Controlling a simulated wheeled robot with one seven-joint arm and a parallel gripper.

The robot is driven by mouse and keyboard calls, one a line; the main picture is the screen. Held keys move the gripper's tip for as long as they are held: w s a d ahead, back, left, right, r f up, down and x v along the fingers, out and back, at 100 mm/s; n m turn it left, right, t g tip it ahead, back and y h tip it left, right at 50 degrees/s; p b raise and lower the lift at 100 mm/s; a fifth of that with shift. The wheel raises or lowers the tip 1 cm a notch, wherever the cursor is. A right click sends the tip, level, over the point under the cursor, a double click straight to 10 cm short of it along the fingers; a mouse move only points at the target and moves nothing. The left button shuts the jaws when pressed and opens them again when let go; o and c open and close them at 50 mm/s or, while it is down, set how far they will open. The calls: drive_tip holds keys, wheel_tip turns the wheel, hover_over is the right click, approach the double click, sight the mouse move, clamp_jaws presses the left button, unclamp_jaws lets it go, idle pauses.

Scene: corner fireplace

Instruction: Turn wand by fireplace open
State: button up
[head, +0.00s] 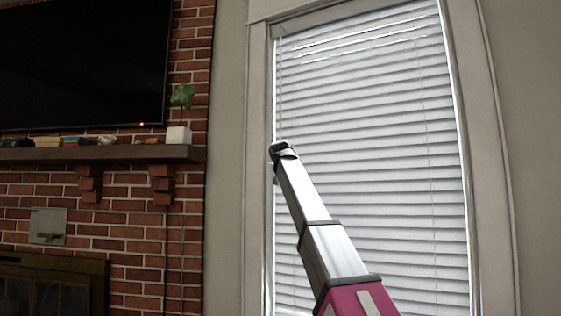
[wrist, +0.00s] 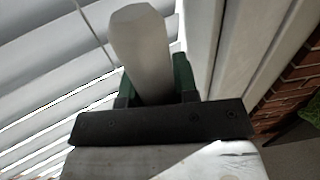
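The wand (wrist: 142,50) is a pale rod with a blunt end, large in the wrist view. It stands between the dark green fingers of my gripper (wrist: 154,82), which appear to touch it on both sides. In the head view my gripper (head: 283,150) is at the left edge of the window blind. A thin wand line (head: 280,85) hangs above it there. The white blind (head: 370,150) has its slats mostly closed, with bright slits near the top. In the wrist view, light shows between the slats (wrist: 50,105). My arm hides part of the blind.
The window frame (head: 258,180) stands just left of my gripper. Further left are the brick wall (head: 190,230), a mantel (head: 100,153) with a potted plant (head: 180,130) and small items, a dark television (head: 80,60), and the fireplace (head: 50,285).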

drive_tip(key=shift+m+h, duration=0.3)
drive_tip(key=shift+h, duration=0.2)
drive_tip(key=shift+s+d+m+g+h, duration=0.25)
drive_tip(key=shift+d+m+g+h, duration=0.05)
drive_tip(key=shift+m+g+h, duration=2.35)
drive_tip(key=shift+s+d+m+g+h, duration=0.2)
drive_tip(key=shift+d+m+g+h, duration=0.1)
drive_tip(key=shift+m+g+h, duration=2.3)
drive_tip(key=shift+s+d+m+g+h, duration=0.3)
drive_tip(key=shift+m+g+h, duration=1.25)
drive_tip(key=shift+m+h, duration=1.2)
drive_tip(key=shift+n+g+h, duration=0.3)
drive_tip(key=shift+h, duration=0.3)
drive_tip(key=o, duration=0.9)
